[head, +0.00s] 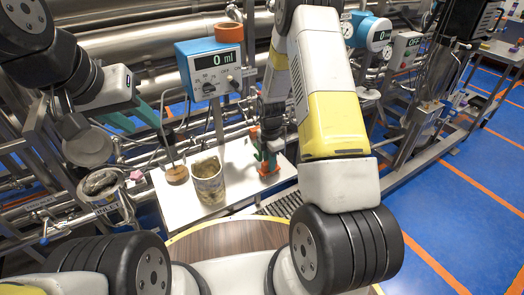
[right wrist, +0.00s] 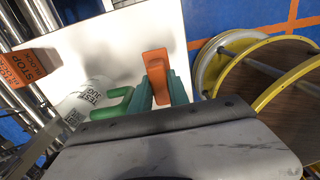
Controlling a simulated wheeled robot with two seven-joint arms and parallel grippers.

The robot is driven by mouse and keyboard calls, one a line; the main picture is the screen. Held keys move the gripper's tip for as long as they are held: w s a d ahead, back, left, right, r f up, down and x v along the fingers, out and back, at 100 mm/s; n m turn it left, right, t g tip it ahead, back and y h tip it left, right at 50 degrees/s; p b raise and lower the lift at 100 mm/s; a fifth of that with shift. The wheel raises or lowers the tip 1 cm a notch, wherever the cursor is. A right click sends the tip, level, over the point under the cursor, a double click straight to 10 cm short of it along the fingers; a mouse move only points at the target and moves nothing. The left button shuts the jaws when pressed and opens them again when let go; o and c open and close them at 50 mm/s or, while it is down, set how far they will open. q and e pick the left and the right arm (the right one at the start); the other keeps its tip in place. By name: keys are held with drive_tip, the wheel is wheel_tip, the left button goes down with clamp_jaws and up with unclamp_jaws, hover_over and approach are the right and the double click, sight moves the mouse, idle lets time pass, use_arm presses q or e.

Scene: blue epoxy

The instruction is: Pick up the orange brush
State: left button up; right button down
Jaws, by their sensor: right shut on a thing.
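The orange brush (right wrist: 157,80) is between the two teal fingers of my right gripper (right wrist: 160,90) in the right wrist view. My right gripper is shut on it. In the head view my right gripper (head: 266,152) points down over the right part of the white tabletop, with orange of the brush (head: 268,168) showing at its fingers. The forearm covers part of that side, and I cannot tell whether the brush touches the table. My left gripper (head: 143,122) is at the left with its teal fingers apart, empty, above the table's left edge.
A beige jug (head: 208,182) and a small brown-based item (head: 177,175) stand on the white table (head: 160,200). A green hooked piece (right wrist: 115,105) lies beside the fingers. A blue meter (head: 212,68) and pipes stand behind. A yellow-rimmed round brown top (head: 225,240) is in front.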

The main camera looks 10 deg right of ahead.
drive_tip(key=shift+r, duration=0.1)
drive_tip(key=shift+r, duration=0.6)
wheel_tip(320, 180, up, 2)
drive_tip(key=shift+r, duration=0.2)
drive_tip(key=s+a+r, duration=0.1)
drive_tip(key=s+a, duration=0.9)
drive_tip(key=s, duration=0.2)
drive_tip(key=shift+s, duration=0.3)
drive_tip(key=shift+r, duration=0.1)
